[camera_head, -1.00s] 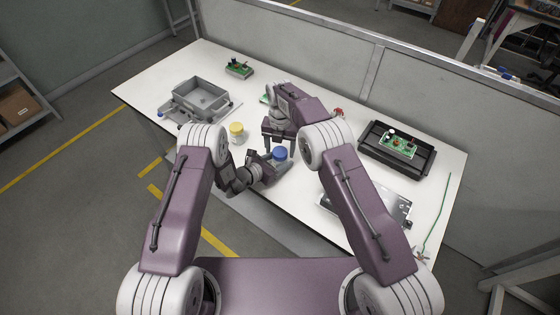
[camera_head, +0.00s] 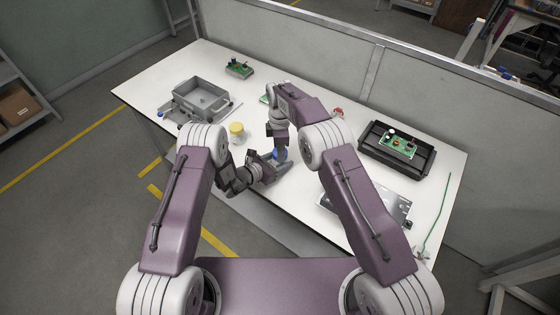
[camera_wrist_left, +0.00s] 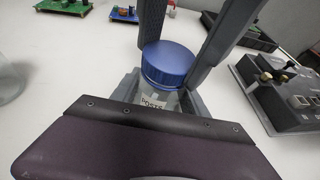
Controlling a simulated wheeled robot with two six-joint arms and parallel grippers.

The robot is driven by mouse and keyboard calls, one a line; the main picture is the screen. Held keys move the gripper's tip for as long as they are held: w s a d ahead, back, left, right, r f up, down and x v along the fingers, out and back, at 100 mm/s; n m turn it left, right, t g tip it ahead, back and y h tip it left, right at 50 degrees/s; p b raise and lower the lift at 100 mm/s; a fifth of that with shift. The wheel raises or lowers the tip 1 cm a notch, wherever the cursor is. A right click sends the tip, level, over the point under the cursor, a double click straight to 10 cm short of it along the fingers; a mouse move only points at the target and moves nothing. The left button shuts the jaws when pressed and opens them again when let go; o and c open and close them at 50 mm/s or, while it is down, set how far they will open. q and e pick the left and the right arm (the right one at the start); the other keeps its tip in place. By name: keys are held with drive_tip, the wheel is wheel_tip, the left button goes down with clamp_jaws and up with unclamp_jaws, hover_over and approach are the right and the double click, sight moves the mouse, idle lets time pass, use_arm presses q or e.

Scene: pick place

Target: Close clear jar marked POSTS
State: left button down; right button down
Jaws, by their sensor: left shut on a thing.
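The clear jar marked POSTS (camera_wrist_left: 157,100) stands upright in the left wrist view, its label facing the camera. Its blue lid (camera_wrist_left: 168,63) sits on top and looks level; whether it is tight I cannot tell. In the head view the blue lid (camera_head: 281,154) is partly hidden by my right arm. My left gripper (camera_head: 271,164) is shut on the jar body from the side. My right gripper (camera_head: 279,148) reaches down from above, its two dark fingers (camera_wrist_left: 187,50) on either side of the lid. Whether they press on it I cannot tell.
A jar with a yellow lid (camera_head: 237,131) stands to the left. A grey bin (camera_head: 201,95) is at the back left, and a black tray (camera_head: 398,150) holding a green board is at the right. A metal box (camera_head: 385,205) lies at the front right.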

drive_tip(key=m, duration=0.6)
drive_tip(key=shift+m, duration=0.4)
drive_tip(key=m, duration=0.3)
drive_tip(key=shift+m, duration=0.3)
drive_tip(key=m, duration=0.9)
drive_tip(key=shift+m, duration=0.4)
drive_tip(key=m, duration=0.9)
drive_tip(key=shift+m, duration=0.3)
drive_tip(key=m, duration=0.7)
drive_tip(key=shift+f+m, duration=0.1)
drive_tip(key=shift+m, duration=0.3)
drive_tip(key=c, duration=0.6)
unclamp_jaws()
